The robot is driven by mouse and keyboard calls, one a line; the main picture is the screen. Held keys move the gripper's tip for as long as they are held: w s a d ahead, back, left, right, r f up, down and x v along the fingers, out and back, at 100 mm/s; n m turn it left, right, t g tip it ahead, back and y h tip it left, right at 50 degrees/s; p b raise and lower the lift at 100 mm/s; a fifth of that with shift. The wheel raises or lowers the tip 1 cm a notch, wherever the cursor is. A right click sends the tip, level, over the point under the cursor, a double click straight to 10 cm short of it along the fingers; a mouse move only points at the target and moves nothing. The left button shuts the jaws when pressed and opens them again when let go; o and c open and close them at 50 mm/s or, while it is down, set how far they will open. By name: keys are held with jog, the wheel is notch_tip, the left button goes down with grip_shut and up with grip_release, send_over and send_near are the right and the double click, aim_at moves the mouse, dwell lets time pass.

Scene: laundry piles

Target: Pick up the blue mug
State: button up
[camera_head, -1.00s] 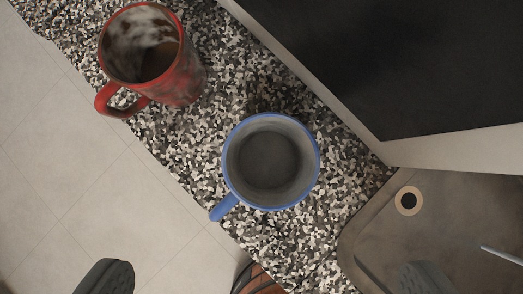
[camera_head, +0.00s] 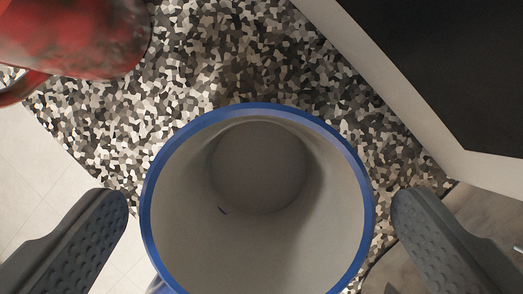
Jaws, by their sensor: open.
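The blue mug (camera_head: 161,247) stands upright on the speckled counter, seen from above in the camera_head view. Its blue rim and pale grey, empty-looking inside fill the lower middle of the picture. A bit of its blue handle shows at the lower left edge of the mug. My gripper (camera_head: 258,215) is open, with one dark ridged finger on each side of the mug. A gap shows between each finger and the mug's rim. How low the fingertips are against the mug's wall is hard to tell.
A red mug (camera_head: 75,35) with dark stains stands at the upper left. A dark panel with a pale frame (camera_head: 430,80) lies at the upper right. A brownish sink surface (camera_head: 488,222) is at the lower right. The speckled counter (camera_head: 215,60) ends at the left, above a tiled floor.

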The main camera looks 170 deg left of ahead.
jog(key=shift+x, duration=0.95)
jog(key=c, duration=1.4)
